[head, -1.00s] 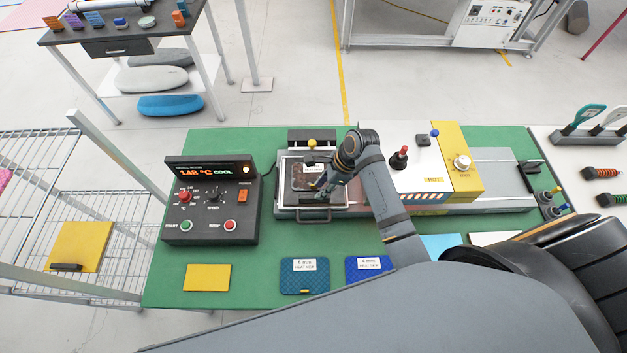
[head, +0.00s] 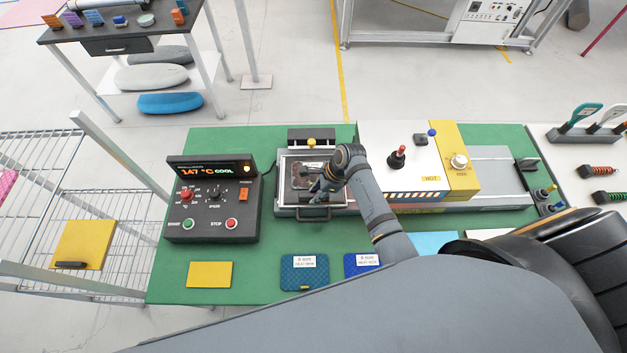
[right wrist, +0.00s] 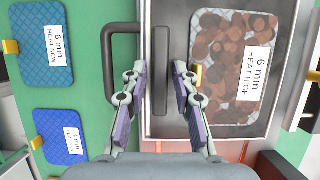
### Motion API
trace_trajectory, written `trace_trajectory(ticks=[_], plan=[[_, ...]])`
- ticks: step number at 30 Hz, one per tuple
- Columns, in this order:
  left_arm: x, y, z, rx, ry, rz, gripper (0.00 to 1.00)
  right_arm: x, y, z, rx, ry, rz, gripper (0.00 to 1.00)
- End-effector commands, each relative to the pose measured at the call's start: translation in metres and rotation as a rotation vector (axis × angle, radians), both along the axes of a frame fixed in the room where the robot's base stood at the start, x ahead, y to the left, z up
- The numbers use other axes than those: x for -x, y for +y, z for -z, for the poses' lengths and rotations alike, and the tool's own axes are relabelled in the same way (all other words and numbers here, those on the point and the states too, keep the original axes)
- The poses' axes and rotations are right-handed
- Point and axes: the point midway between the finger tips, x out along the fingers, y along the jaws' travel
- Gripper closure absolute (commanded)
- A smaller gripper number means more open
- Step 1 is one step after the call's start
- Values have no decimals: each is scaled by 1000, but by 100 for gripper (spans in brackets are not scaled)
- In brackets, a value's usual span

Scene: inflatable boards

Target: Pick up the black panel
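A panel with brown and black blotches (right wrist: 235,60), labelled "6 mm HEAT HIGH", lies flat in the metal tray (right wrist: 212,128). I see no plainly black panel; this blotched one is the darkest. In the head view the panel (head: 308,170) is partly covered by my right gripper (head: 317,190). In the right wrist view my right gripper (right wrist: 159,66) is open. Its fingers stand either side of a dark bar (right wrist: 161,90) at the tray's near side. One fingertip is close to the panel's yellow tab (right wrist: 196,74); contact cannot be told. My left gripper is not in view.
A control box (head: 211,205) reading 147 °C stands left of the tray. A white-and-yellow machine marked HOT (head: 385,150) stands right. A yellow panel (head: 209,275), a teal panel (head: 304,275) and a blue panel (head: 360,264) lie along the green table's (head: 170,250) near side.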

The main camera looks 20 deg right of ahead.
Motion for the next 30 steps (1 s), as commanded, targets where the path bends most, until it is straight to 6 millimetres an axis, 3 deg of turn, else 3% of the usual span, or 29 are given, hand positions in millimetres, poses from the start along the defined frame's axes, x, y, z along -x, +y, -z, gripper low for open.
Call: trace_trajectory(ticks=[13,20,30], plan=[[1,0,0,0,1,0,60,0,0,3,0,-1,0,72],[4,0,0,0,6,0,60,0,0,3,0,-1,0,100],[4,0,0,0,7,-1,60,-1,0,2,0,-2,0,100]])
